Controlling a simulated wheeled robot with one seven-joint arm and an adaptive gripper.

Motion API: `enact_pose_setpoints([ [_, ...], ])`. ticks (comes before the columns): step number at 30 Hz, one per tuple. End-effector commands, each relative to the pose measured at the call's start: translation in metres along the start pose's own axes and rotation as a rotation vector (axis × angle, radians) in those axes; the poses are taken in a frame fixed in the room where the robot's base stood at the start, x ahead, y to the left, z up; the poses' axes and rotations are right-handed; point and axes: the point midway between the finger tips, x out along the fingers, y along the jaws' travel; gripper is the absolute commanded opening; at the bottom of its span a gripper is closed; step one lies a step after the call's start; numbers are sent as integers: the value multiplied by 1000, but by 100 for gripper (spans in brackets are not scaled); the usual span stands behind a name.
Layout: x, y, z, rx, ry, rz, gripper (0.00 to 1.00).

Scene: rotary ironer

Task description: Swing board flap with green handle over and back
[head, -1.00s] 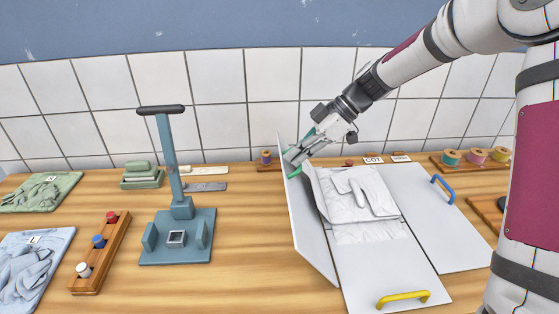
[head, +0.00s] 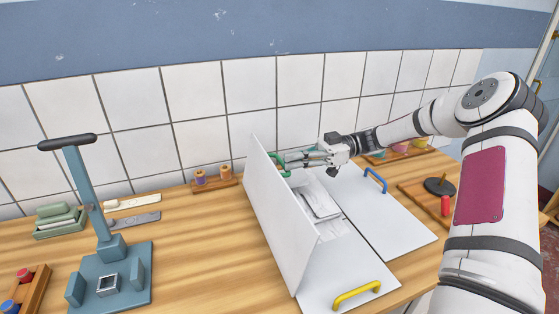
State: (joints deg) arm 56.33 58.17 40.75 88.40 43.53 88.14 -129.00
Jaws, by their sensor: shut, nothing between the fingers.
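The white board flap (head: 275,212) stands steeply raised at the left side of the folding board. Its green handle (head: 282,170) shows at the far part of its right face, partly hidden by my gripper. My gripper (head: 288,160) reaches in from the right, with its fingers shut and empty at the green handle; whether they touch the handle or flap is not clear. A folded white garment (head: 318,202) lies on the middle panel, partly hidden behind the flap.
The lower panel carries a yellow handle (head: 357,293) and the right panel a blue handle (head: 376,180). A blue-grey stand (head: 85,190) is at the left. Spools (head: 212,178) stand behind the board. Bare wood (head: 195,245) lies between stand and flap.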

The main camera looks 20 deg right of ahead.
Motion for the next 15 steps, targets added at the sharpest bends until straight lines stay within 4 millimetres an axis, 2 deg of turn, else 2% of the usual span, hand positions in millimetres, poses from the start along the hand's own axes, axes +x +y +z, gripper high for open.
enact_pose_setpoints([
  [1, -2, 1, 7, 5, 14, -1, 0],
  [3, -5, 0, 9, 5, 34, -2, 0],
  [15, -11, 0, 12, 6, 67, -3, 0],
])
